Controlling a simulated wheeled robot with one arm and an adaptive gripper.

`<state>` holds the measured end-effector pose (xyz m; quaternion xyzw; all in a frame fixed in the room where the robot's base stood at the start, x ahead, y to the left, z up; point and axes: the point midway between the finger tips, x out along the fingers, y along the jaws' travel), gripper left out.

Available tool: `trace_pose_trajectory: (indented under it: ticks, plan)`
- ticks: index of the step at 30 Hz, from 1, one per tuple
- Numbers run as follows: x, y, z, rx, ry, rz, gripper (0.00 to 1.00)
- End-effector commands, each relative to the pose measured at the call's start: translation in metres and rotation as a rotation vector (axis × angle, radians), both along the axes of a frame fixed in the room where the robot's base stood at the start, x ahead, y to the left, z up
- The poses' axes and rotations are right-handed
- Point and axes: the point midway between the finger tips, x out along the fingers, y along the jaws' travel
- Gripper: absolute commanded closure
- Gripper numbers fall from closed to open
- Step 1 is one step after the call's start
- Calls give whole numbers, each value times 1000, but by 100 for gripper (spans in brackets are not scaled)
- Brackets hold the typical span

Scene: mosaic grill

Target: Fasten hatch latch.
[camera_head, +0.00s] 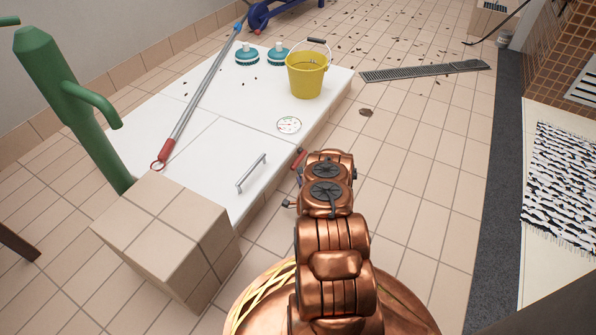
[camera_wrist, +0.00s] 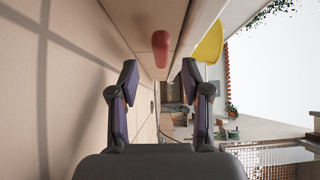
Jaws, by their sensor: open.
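A red latch handle (camera_head: 299,158) shows at the right side edge of the white platform, just left of my copper arm. It appears in the wrist view (camera_wrist: 160,47) as a rounded red bar on the wall, ahead of the gap between my fingers. The white hatch panel (camera_head: 215,150) lies on the platform top with a metal bar handle (camera_head: 251,172). My gripper (camera_wrist: 160,80) is open and empty, its two dark fingers apart from the red handle. In the head view my arm hides most of the gripper. How the latch engages cannot be seen.
A round gauge (camera_head: 289,125), yellow bucket (camera_head: 307,76), teal brushes (camera_head: 247,55) and a long red-ended pole (camera_head: 190,110) lie on the platform. A tiled block (camera_head: 165,235) and green post (camera_head: 75,105) stand at left. Tiled floor (camera_head: 420,150) right of my arm is mostly clear.

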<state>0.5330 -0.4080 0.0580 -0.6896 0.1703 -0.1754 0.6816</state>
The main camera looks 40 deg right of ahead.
Motion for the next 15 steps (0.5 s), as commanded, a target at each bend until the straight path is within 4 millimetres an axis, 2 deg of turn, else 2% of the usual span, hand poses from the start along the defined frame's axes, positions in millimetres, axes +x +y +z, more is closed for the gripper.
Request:
trace_pose_trajectory:
  ticks: [6, 15]
  plan:
    - [-37, 19, -2, 3, 3, -3, 52]
    - [-61, 32, -1, 0, 1, -1, 52]
